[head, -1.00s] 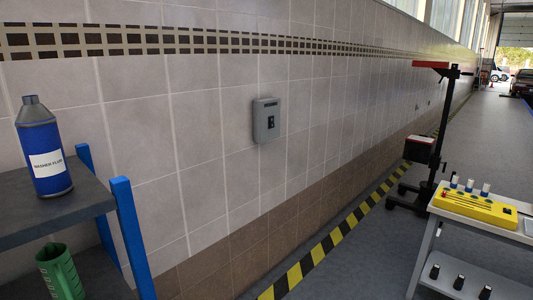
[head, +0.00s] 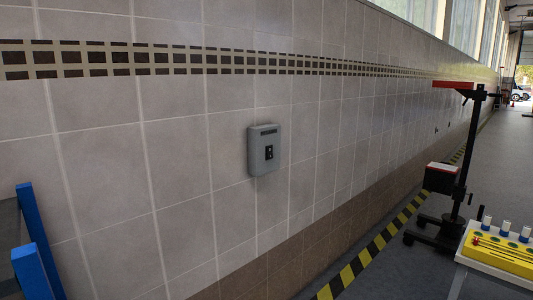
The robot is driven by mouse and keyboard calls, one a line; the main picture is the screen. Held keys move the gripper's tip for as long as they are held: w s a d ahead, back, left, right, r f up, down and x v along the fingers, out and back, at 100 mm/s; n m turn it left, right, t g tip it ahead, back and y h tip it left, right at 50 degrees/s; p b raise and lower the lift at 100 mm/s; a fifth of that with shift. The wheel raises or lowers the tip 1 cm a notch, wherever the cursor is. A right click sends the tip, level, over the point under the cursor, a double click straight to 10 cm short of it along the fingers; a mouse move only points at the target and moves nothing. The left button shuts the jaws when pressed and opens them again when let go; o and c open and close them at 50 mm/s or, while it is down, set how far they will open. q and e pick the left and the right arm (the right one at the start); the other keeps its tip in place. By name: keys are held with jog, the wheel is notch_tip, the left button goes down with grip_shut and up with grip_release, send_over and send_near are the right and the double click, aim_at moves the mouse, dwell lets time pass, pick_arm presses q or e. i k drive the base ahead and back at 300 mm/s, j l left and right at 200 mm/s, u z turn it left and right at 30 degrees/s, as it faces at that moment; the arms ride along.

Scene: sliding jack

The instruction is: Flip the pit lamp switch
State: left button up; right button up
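A grey switch box (head: 264,150) is mounted on the tiled wall near the middle of the head view. It has a dark label strip near its top and a small black switch (head: 269,152) on its front. The switch's position is too small to tell. Neither of my grippers shows in the view.
A blue shelf post (head: 38,250) stands at the lower left. A black stand with a red top (head: 466,150) and a table with a yellow tray (head: 505,250) are on the right. Yellow-black floor tape (head: 368,255) runs along the wall.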

aim_at(269, 149)
jog(key=i+l, duration=0.4)
jog(key=i, duration=0.15)
jog(key=i+l+z, duration=0.1)
jog(key=i+l, duration=0.75)
jog(key=i, duration=0.2)
jog(key=i+l, duration=0.35)
jog(key=i, duration=0.25)
jog(key=k+l+z, duration=0.05)
